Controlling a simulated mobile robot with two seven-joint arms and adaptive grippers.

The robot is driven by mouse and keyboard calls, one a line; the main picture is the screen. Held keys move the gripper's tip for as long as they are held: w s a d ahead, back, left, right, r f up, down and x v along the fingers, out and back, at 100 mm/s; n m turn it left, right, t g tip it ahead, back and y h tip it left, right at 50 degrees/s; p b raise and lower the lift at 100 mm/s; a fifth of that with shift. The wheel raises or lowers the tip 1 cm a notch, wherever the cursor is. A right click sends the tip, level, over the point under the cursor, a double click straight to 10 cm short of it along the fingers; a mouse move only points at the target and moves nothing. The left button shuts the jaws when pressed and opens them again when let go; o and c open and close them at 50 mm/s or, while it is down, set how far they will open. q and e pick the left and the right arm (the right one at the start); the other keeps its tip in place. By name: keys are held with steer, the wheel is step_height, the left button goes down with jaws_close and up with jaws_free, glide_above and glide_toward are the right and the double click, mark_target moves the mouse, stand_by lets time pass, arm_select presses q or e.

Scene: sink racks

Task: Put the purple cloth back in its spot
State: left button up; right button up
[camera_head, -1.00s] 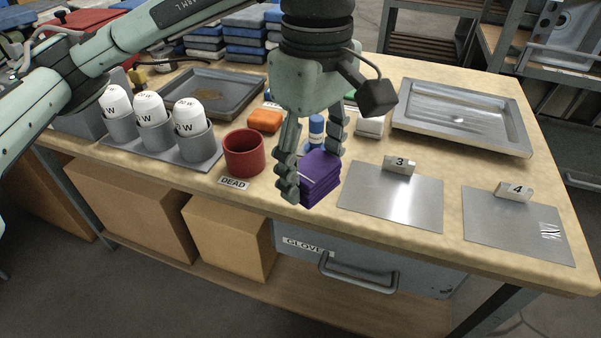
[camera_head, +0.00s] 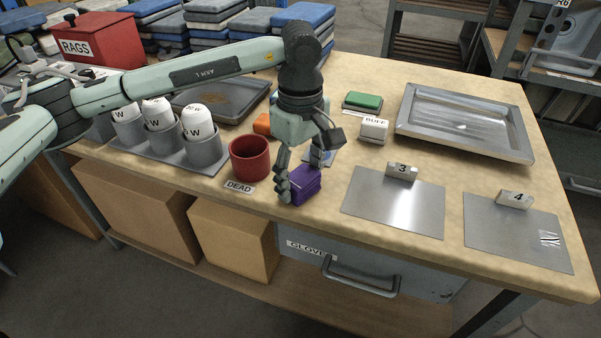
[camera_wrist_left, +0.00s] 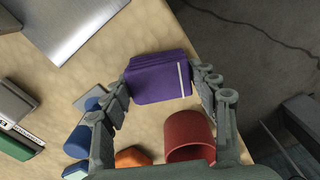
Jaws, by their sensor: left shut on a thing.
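The purple cloth (camera_head: 306,186) is a folded stack near the table's front edge, to the right of the red cup. My left gripper (camera_head: 302,170) points down and is shut on it. In the left wrist view the cloth (camera_wrist_left: 160,82) sits between the two fingers, with a pale stripe near one end. A small gap to the table cannot be told from these frames. My right gripper is in no view.
The red cup (camera_head: 250,158) and the DEAD label (camera_head: 240,187) stand close at the left. An orange sponge (camera_head: 262,124) is behind. Metal plates marked 3 (camera_head: 393,205) and 4 (camera_head: 517,235) lie to the right. A steel tray (camera_head: 466,122) is at the back right.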

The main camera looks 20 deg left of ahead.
mark_target(301, 175)
arm_select(q)
steer(key=shift+f, duration=0.15)
steer(key=o, duration=1.2)
steer(key=shift+r, duration=1.1)
step_height(301, 175, up, 10)
steer(key=shift+r+b, duration=0.1)
steer(key=shift+b, duration=0.35)
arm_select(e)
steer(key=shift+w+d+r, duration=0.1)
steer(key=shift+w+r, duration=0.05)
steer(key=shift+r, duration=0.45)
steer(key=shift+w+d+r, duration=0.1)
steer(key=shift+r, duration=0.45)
